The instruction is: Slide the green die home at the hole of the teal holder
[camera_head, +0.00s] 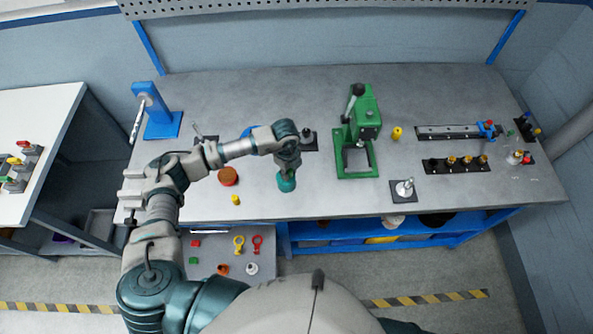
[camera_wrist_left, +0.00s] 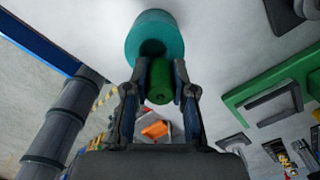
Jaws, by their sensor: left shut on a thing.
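The teal holder (camera_head: 287,182) is a round piece near the front edge of the grey workbench, just below my left gripper (camera_head: 289,166). In the left wrist view the teal holder (camera_wrist_left: 155,35) shows a dark hole facing my gripper. My left gripper (camera_wrist_left: 160,88) is shut on the green die (camera_wrist_left: 160,82), a green cylinder between its two fingers. The far end of the die overlaps the edge of the hole in that view. I cannot tell how deep it sits, if at all. The die is hidden in the head view. My right gripper is not in view.
A green press (camera_head: 360,135) stands right of the holder. A brown disc (camera_head: 228,176) and a small yellow cylinder (camera_head: 236,199) lie to its left. A grey plate with a metal knob (camera_head: 403,190) is further right. The bench between holder and press is clear.

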